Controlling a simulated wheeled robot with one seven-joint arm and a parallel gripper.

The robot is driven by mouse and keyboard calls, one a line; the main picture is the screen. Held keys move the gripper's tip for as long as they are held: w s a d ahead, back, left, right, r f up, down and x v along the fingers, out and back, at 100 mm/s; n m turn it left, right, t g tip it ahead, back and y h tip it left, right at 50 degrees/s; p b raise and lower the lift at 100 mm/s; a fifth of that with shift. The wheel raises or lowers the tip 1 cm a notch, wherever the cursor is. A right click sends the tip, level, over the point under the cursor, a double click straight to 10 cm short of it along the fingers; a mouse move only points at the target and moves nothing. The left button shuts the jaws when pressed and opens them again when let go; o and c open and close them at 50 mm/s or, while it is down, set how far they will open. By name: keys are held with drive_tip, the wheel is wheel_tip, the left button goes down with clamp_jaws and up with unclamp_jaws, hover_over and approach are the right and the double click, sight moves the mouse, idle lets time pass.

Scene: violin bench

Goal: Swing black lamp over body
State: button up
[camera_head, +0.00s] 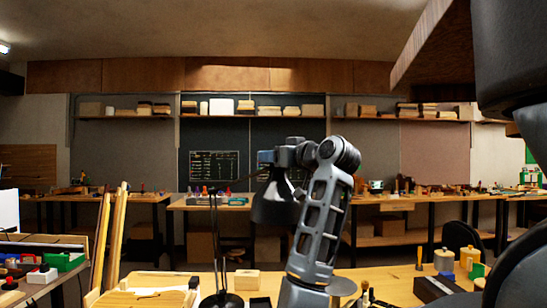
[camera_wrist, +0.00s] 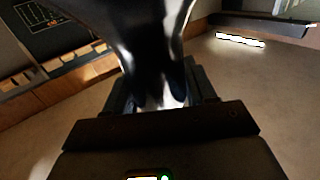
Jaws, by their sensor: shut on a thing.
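The black lamp has a round base (camera_head: 222,299) on the bench, thin upright rods (camera_head: 213,235) and a dark bell-shaped head (camera_head: 272,207). In the wrist view the glossy black lamp head (camera_wrist: 150,35) fills the top middle, between my fingers. My gripper (camera_wrist: 160,98) is shut on it, with a bright patch at the grip. In the head view my gripper (camera_head: 283,163) is dark and small, just above the lamp head, and its fingertips are hard to make out. A pale wooden piece, probably the body (camera_head: 150,297), lies at the bottom left, left of the lamp base.
A small wooden block (camera_head: 246,280) stands behind the lamp base. Two tall wooden strips (camera_head: 108,238) lean upright at the left. Bottles and a black box (camera_head: 436,288) stand at the right. Red, green and blue items (camera_head: 45,268) lie on the left table. The air around the lamp head looks clear.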

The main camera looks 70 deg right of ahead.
drive_tip(key=shift+d, duration=0.1)
drive_tip(key=o, duration=1.4)
drive_tip(key=b+v, duration=0.1)
drive_tip(key=v, duration=0.7)
